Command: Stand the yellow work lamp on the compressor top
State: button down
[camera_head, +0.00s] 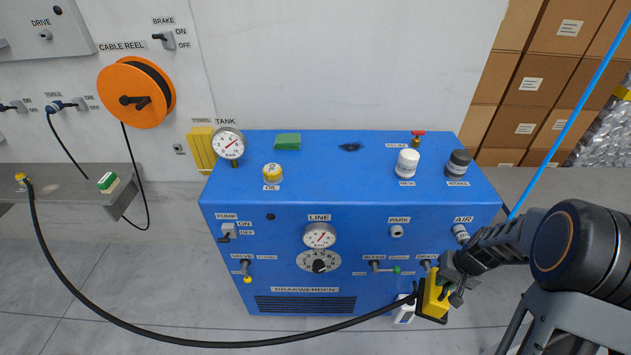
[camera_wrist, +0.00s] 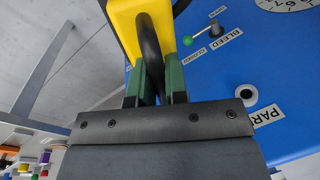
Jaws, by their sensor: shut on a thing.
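The yellow work lamp (camera_head: 436,298) is in my gripper (camera_head: 448,279), in front of the lower right of the compressor's front face. In the wrist view the lamp (camera_wrist: 127,28) shows yellow with a black part, and my gripper's green-padded fingers (camera_wrist: 160,80) are shut on that black part. The blue compressor's top (camera_head: 335,175) is higher than the lamp and apart from it. The lamp's far side is hidden.
On the top stand a tank gauge (camera_head: 228,143), a yellow oil cap (camera_head: 272,172), a green item (camera_head: 287,142), a white cap (camera_head: 407,162) and a dark cap (camera_head: 458,163). The top's middle is clear. A black cable (camera_head: 150,335) runs from the left bench toward the lamp.

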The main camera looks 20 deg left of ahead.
aim_at(331, 172)
jog(key=u, duration=1.5)
